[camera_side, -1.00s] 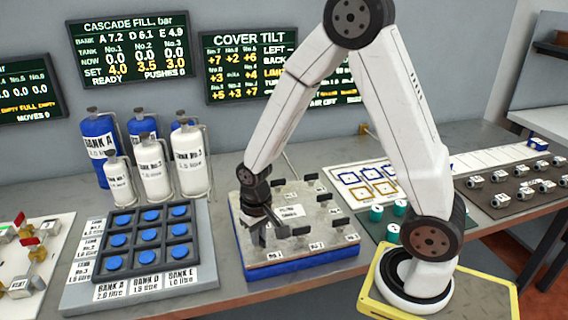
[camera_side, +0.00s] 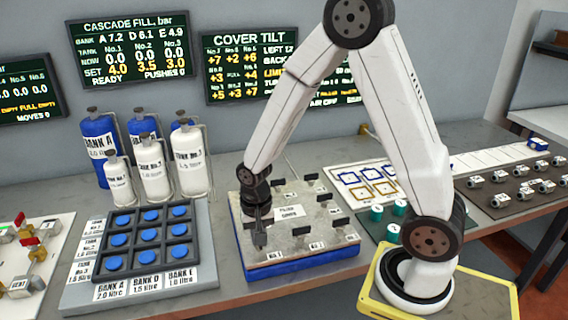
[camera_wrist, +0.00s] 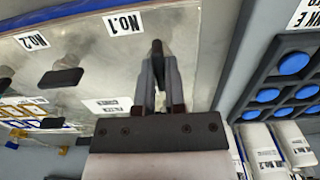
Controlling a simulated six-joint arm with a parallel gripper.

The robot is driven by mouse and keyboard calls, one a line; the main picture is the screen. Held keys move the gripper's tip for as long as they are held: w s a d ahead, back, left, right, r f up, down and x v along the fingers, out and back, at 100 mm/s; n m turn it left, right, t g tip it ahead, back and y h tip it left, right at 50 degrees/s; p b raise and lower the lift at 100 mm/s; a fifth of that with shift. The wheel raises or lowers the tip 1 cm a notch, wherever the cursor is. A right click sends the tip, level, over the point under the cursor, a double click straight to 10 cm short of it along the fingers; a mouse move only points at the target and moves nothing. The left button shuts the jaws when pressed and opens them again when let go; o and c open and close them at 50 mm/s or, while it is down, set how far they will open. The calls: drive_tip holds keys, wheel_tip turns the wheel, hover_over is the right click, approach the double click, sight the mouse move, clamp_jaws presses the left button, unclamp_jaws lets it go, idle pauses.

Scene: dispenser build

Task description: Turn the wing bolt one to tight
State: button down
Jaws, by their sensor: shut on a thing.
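Wing bolt one stands at the near left corner of the grey metal cover (camera_side: 291,235), beside the label No.1 (camera_wrist: 124,22). My gripper (camera_side: 260,241) points down over that corner and is shut on the bolt. In the wrist view my two fingers (camera_wrist: 158,85) close around its dark wing (camera_wrist: 157,47), of which only the tip shows. The rest of the bolt is hidden between the fingers. The cover lies on a blue base (camera_side: 300,266).
Several other black wing bolts stand on the cover, one of them near No.2 (camera_wrist: 62,77). A grey tray with blue discs (camera_side: 205,268) stands close on the left. The COVER TILT screen (camera_side: 262,65) hangs behind, partly hidden by my arm.

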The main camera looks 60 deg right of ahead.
drive_tip(key=c, duration=0.7)
unclamp_jaws()
drive_tip(key=shift+r, duration=0.15)
drive_tip(key=shift+r, duration=3.75)
drive_tip(key=shift+s, duration=0.1)
drive_tip(key=s+n+t, duration=0.1)
drive_tip(key=n, duration=0.2)
drive_tip(key=s+a+f+n, duration=0.1)
drive_tip(key=s+n, duration=0.1)
drive_tip(key=n, duration=0.1)
drive_tip(key=s+n+t, duration=0.1)
drive_tip(key=s+n, duration=0.1)
drive_tip(key=n, duration=0.1)
drive_tip(key=shift+a+f+t, duration=0.2)
drive_tip(key=shift+t, duration=0.1)
